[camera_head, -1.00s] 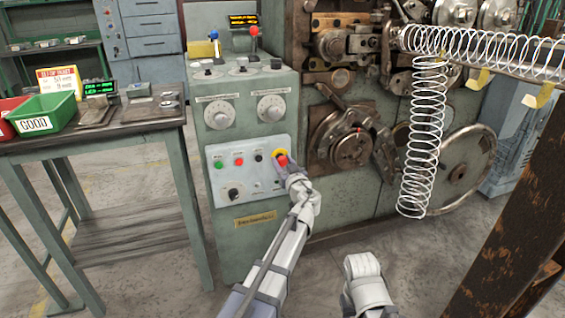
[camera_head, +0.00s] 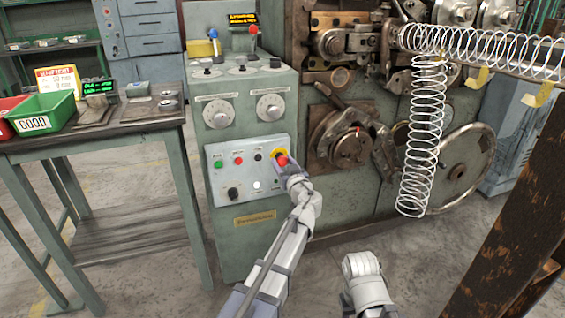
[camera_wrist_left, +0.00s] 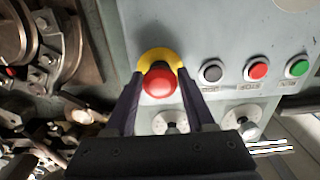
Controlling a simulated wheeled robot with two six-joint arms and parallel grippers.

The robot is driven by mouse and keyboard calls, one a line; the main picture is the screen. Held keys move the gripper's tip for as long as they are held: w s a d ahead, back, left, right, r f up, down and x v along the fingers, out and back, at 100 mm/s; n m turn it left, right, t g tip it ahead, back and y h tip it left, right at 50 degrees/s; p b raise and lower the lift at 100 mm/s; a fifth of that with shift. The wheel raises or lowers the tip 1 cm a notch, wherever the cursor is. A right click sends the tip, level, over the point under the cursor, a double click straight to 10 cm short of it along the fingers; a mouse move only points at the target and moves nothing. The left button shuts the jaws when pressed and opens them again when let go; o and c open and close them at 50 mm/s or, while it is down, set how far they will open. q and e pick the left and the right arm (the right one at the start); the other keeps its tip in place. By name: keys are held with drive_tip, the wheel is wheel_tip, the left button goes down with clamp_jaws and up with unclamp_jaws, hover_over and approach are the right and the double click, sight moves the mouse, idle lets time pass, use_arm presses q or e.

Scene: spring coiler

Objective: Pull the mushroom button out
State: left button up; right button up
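The red mushroom button (camera_wrist_left: 159,84) sits on a yellow ring (camera_wrist_left: 160,57) on the grey control panel. In the head view, the button (camera_head: 281,160) shows at the panel's upper right, just beyond my left gripper (camera_head: 285,165). In the left wrist view, the dark fingers of my left gripper (camera_wrist_left: 160,88) stand on either side of the button, tips near the ring. Thin gaps seem to show beside the button, so the fingers look open around it; contact is hard to judge. My right arm shows at the bottom, but its fingers are not visible.
Beside the button are black, red (camera_wrist_left: 257,70) and green (camera_wrist_left: 298,67) push buttons, with a selector knob (camera_head: 233,193) and a white lamp (camera_head: 257,185) below. The coiling machine with its long spring (camera_head: 424,130) stands right. A table with a green bin (camera_head: 45,112) stands left.

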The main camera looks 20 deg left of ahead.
use_arm(q)
drive_tip(key=o, duration=0.3)
drive_tip(key=v, duration=0.7)
drive_tip(key=shift+s+d, duration=0.25)
drive_tip(key=shift+s, duration=0.1)
